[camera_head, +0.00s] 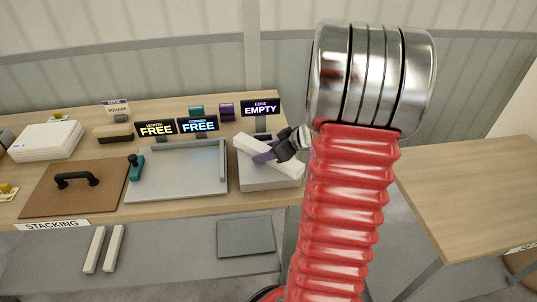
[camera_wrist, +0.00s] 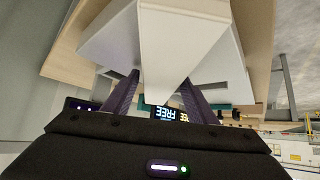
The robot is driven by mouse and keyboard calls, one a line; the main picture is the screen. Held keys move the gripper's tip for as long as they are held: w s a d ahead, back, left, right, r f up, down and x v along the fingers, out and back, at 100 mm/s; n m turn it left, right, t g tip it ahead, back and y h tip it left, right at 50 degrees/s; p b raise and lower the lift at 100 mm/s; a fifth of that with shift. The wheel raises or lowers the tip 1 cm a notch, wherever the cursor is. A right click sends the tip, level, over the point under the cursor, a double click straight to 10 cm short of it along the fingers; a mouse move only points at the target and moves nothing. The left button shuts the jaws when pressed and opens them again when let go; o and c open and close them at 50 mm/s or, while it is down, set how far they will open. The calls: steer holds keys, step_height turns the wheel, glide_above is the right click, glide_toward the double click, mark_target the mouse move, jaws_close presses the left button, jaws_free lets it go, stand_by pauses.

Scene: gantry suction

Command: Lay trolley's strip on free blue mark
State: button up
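A white strip (camera_head: 284,165) lies slanted at the grey block-like stand (camera_head: 268,182) on the right of the bench. I cannot tell whether it touches the stand. My gripper (camera_head: 263,156) has its purple fingers on the strip. In the wrist view the strip (camera_wrist: 178,45) sits between my two fingers (camera_wrist: 160,80), which appear closed on it. A blue-lettered sign reading CORNER FREE (camera_head: 198,125) stands behind a pale grey tray (camera_head: 180,177) with raised rims. No blue mark itself can be made out.
Yellow LENGTH FREE (camera_head: 155,129) and purple EDGE EMPTY (camera_head: 260,107) signs stand behind. A teal-handled tool (camera_head: 136,168) is at the tray's left, beside a brown board (camera_head: 75,188). Two white strips (camera_head: 104,249) lie on the lower grey shelf. My red arm hides the right side.

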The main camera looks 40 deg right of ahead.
mark_target(267, 150)
jaws_close()
stand_by(0.3)
step_height(267, 150, up, 10)
steer(key=shift+r, duration=0.1)
stand_by(0.7)
stand_by(0.4)
